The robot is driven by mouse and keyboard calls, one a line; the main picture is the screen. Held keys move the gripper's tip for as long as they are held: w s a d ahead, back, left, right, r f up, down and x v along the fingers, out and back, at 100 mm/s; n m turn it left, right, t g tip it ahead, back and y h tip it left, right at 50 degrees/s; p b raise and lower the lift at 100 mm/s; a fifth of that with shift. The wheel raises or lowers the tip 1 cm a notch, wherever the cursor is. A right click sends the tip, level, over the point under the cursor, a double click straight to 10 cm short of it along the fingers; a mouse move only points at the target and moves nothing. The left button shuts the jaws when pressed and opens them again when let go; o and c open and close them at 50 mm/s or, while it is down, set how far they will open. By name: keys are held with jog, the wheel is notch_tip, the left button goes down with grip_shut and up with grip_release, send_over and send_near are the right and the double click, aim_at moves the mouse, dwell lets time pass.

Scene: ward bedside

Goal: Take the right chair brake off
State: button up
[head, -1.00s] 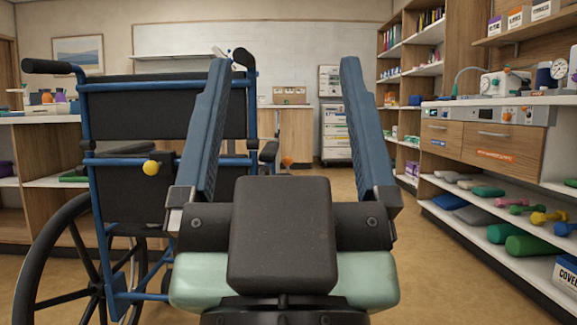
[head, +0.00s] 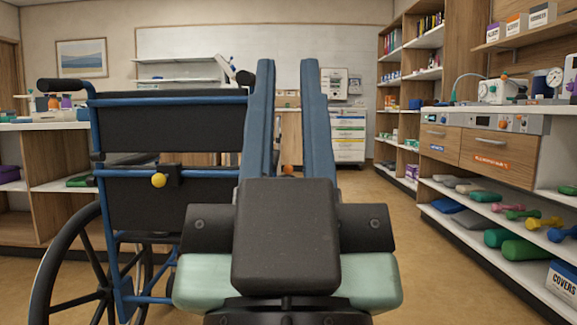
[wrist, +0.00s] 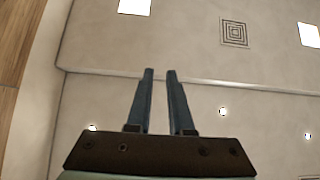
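The wheelchair (head: 170,122) stands at the left in the head view, seen from behind, with a blue frame, dark back panels and a large black wheel (head: 62,262). A yellow knob (head: 159,180) sits on a dark mount at its rear crossbar. A small orange knob (head: 288,170) shows low between my fingers; I cannot tell if it belongs to the chair. My gripper (head: 287,64) points upward in front of the chair's right side and hides part of it. Its fingers are apart with a narrow, empty gap. The wrist view shows my gripper (wrist: 160,72) against the ceiling, without the chair.
A shelf unit (head: 500,225) with dumbbells and rolled mats runs along the right, below a counter with drawers (head: 498,150). A wooden counter (head: 40,126) stands behind the chair at the left. A drawer cart (head: 348,137) stands at the back. The floor right of centre is clear.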

notch_tip(320, 180, up, 29)
jog(key=p, duration=2.7)
grip_shut()
jog(key=shift+f, duration=0.15)
